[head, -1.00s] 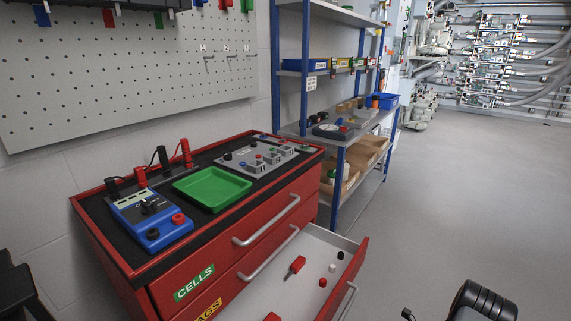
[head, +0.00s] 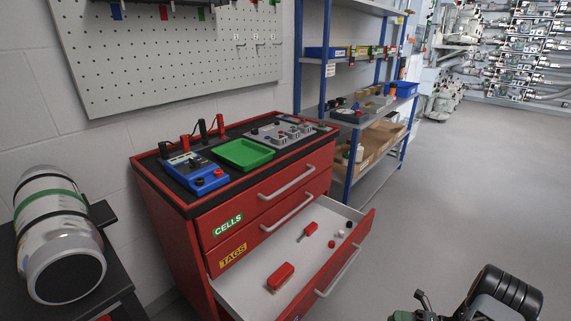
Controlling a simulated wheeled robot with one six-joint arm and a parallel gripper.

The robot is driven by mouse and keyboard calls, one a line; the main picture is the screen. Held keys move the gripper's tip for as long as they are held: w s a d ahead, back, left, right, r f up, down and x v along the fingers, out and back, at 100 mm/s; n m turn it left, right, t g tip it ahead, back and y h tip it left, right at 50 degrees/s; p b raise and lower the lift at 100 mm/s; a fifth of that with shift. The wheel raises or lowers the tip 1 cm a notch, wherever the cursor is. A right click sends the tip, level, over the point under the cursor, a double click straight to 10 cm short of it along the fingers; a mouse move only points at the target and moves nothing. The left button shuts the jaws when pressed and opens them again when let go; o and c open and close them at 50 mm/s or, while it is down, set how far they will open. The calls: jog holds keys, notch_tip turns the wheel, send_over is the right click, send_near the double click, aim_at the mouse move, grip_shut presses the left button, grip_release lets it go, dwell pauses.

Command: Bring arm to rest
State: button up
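Part of my arm, a black ribbed joint (head: 503,292), shows at the bottom right edge. A small dark piece with a thin black hook shows just left of it, cut off by the frame; I cannot tell what it is. No gripper fingers are visible. The arm part stands over the grey floor, apart from the red drawer cabinet (head: 170,235).
The cabinet's bottom drawer (head: 238,298) is pulled out and holds red pieces and small knobs. A green tray (head: 243,154) and a blue tester (head: 195,173) sit on top. Floor at right is clear.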

jog(key=s+a+r+m+h+p, duration=0.2)
jog(key=a+r+m+h+p, duration=0.3)
jog(key=r+m+p, duration=0.3)
jog(key=s+a+r+m+h+p, duration=0.3)
jog(key=a+r+m+h+p, duration=0.3)
jog(key=r+m, duration=1)
jog(key=s+a+r+m+h+p, duration=0.2)
jog(key=a+r+m+h+p, duration=0.3)
jog(key=r, duration=2.2)
jog(key=m+h+p, duration=0.2)
jog(key=m+p, duration=0.4)
jog(key=shift+s+a+m+h+p, duration=0.2)
jog(key=shift+m+h+p, duration=0.1)
jog(key=shift+m, duration=0.1)
